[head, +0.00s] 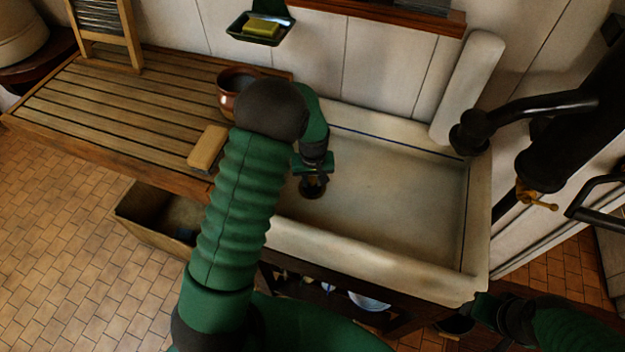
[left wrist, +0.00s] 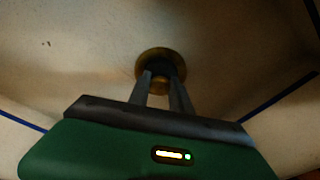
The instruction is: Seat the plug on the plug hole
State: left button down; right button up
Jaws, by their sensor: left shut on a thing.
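My left gripper (head: 313,181) reaches down into the left part of the pale sink (head: 400,200), close to its floor. In the left wrist view its two fingers (left wrist: 160,82) are shut on the small brass-coloured knob of the plug (left wrist: 159,87). A round brass disc or ring (left wrist: 176,59) shows just beyond the fingertips. I cannot tell whether it is the plug's own rim or the rim of the plug hole, nor whether the plug touches the hole. In the head view a dark round shape (head: 312,191) lies under the gripper. My right gripper (head: 456,324) is low at the sink's right front, its jaws unclear.
A wooden slatted drainboard (head: 110,105) adjoins the sink's left side, with a brown pot (head: 228,101) and a tan block (head: 207,147). A soap dish (head: 245,36) hangs on the wall. A black pump (head: 545,160) stands at the right. The sink's right floor is clear.

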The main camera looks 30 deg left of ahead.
pick_arm(q)
jog(key=shift+f+b, duration=0.5)
jog(key=shift+f, duration=0.25)
jog(key=c, duration=1.1)
grip_release()
notch_tip(320, 180, up, 17)
jog(key=s+d, duration=0.1)
jog(key=shift+s+f, duration=0.15)
jog(key=shift+f, duration=0.05)
